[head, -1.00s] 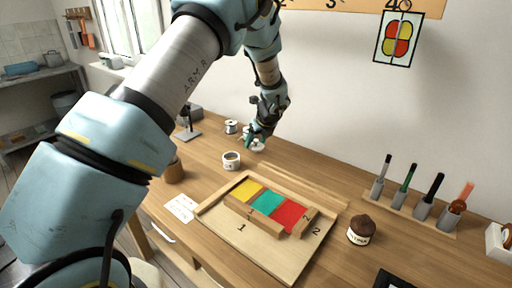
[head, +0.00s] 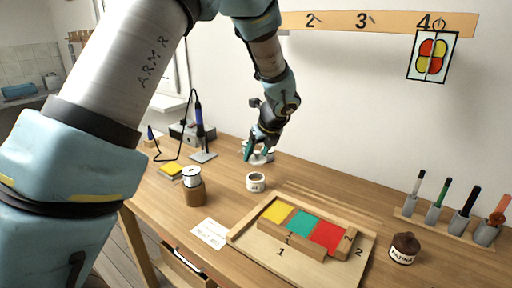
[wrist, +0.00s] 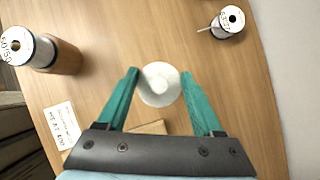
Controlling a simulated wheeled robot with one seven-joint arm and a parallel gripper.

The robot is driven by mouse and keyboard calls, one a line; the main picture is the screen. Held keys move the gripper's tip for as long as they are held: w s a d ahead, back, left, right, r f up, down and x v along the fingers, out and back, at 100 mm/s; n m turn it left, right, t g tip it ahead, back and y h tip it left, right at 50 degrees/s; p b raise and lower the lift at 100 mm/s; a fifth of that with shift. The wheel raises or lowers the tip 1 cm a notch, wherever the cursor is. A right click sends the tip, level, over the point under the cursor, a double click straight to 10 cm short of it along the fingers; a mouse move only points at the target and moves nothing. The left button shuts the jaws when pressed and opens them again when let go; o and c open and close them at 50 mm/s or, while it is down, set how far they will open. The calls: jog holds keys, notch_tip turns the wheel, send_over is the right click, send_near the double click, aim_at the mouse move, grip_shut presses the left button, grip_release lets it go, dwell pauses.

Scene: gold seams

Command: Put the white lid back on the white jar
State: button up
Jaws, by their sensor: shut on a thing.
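The white jar (head: 256,182) stands upright on the wooden table, behind the left end of the wooden tray. In the wrist view my gripper (wrist: 159,82) is shut on the white lid (wrist: 160,88), a round pale disc between the two green fingers. In the head view the lid (head: 264,158) shows partly below the fingers, apart from the jar. I cannot make out the jar in the wrist view; the lid or gripper may hide it.
A spool on a brown holder (head: 193,190) stands left of the jar. Another spool (wrist: 229,20) is at the upper right in the wrist view. The wooden tray (head: 285,262) holds coloured tiles. A brown-lidded jar (head: 403,250) and pen stand (head: 455,232) are at right.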

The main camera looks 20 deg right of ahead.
aim_at(258, 161)
jog(key=shift+s+a+f, duration=0.2)
jog(key=shift+a+f, duration=0.05)
jog(key=shift+a, duration=0.05)
notch_tip(258, 161, down, 4)
jog(key=b, duration=0.4)
jog(key=shift+r+p, duration=0.1)
jog(key=shift+p, duration=0.25)
dwell(1.2)
jog(key=shift+f, duration=0.8)
dwell(1.5)
jog(key=o, duration=1.4)
jog(key=shift+c, duration=0.2)
jog(key=shift+r, duration=0.1)
jog(key=shift+r+p, duration=3.3)
jog(key=shift+r, duration=0.2)
jog(key=shift+f, duration=0.1)
